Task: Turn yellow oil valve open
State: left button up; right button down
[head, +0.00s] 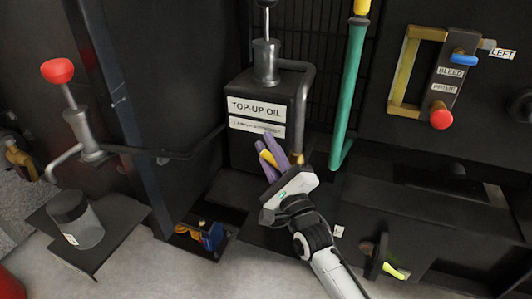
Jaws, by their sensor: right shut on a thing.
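The yellow valve handle (267,158) shows between the purple fingers of my right gripper (268,152), low in front of the black box labelled TOP-UP OIL (257,105). My right gripper is shut on this handle, and the fingers hide part of it. The valve body behind the gripper is mostly hidden, so I cannot tell how far the handle is turned. My left gripper is not in view.
A green pipe (350,95) rises just right of the box. A panel with a blue lever (464,60) and a red knob (441,117) is at right. A yellow-green lever (394,271) is lower right. A jar (78,222) and red-knobbed pump (58,71) stand left.

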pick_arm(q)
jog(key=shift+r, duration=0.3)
pick_arm(e)
jog(key=c, duration=1.6)
grip_release()
jog(key=shift+d, duration=0.1)
jog(key=shift+c, duration=0.2)
pick_arm(q)
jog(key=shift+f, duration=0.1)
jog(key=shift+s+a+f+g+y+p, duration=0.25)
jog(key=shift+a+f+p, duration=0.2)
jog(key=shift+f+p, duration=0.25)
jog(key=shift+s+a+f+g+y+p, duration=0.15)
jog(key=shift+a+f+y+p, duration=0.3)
jog(key=shift+p, duration=0.35)
pick_arm(e)
jog(key=v, duration=1)
jog(key=shift+s, duration=0.15)
jog(key=shift+d+f, duration=0.1)
